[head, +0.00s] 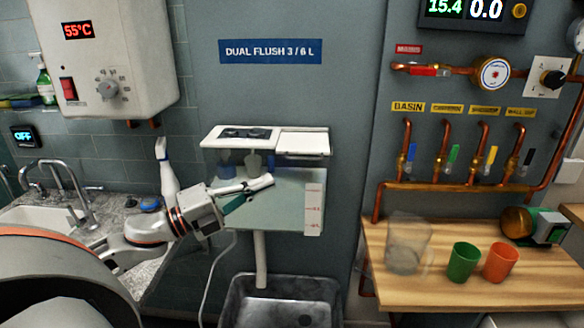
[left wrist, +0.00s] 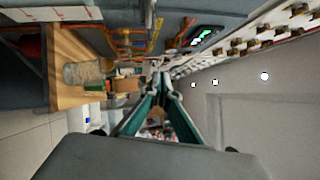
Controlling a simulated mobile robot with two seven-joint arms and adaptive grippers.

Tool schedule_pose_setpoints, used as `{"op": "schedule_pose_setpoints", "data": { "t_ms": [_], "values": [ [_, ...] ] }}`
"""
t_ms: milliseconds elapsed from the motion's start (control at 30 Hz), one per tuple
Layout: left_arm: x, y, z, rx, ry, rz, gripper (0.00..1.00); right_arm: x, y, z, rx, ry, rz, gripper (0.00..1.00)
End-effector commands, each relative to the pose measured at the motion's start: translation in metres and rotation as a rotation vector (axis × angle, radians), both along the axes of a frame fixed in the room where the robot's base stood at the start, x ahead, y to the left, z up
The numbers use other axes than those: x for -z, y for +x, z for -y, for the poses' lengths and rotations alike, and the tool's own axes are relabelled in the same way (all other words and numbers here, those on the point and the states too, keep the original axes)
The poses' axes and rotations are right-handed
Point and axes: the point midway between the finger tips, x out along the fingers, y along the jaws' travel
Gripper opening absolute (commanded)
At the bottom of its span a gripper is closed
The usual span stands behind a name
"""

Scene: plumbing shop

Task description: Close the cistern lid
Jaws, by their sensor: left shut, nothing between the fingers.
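The clear cistern (head: 285,200) hangs on the grey wall below the blue DUAL FLUSH sign, with a red scale on its front right. Its white top has a left part (head: 215,140) with dark openings and a plain white panel, seemingly the lid (head: 303,142), on the right. I cannot tell the lid's exact angle. My left gripper (head: 258,187) is shut and empty in front of the cistern's left half, below the top's rim. Its green-padded fingers meet in the left wrist view (left wrist: 160,84). The lid cannot be made out there. My right gripper is not in view.
A dark bin (head: 280,278) stands under the cistern. A wooden bench (head: 440,290) on the right holds a clear container, a green cup (head: 463,262) and an orange cup (head: 500,262).

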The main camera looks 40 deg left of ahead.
Motion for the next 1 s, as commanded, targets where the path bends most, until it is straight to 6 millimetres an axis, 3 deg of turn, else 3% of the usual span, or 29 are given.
{"op": "schedule_pose_setpoints", "data": {
  "t_ms": [200,433,1000],
  "values": [
    [0.011,-0.018,0.010,-0.180,-0.032,-0.052,0.00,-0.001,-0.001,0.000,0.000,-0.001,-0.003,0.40],
    [0.018,-0.024,0.011,-0.246,-0.028,-0.089,0.00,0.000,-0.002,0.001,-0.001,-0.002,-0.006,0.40],
    [0.009,0.033,0.024,-0.246,-0.029,-0.086,0.00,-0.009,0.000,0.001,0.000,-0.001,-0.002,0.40]
  ]
}}
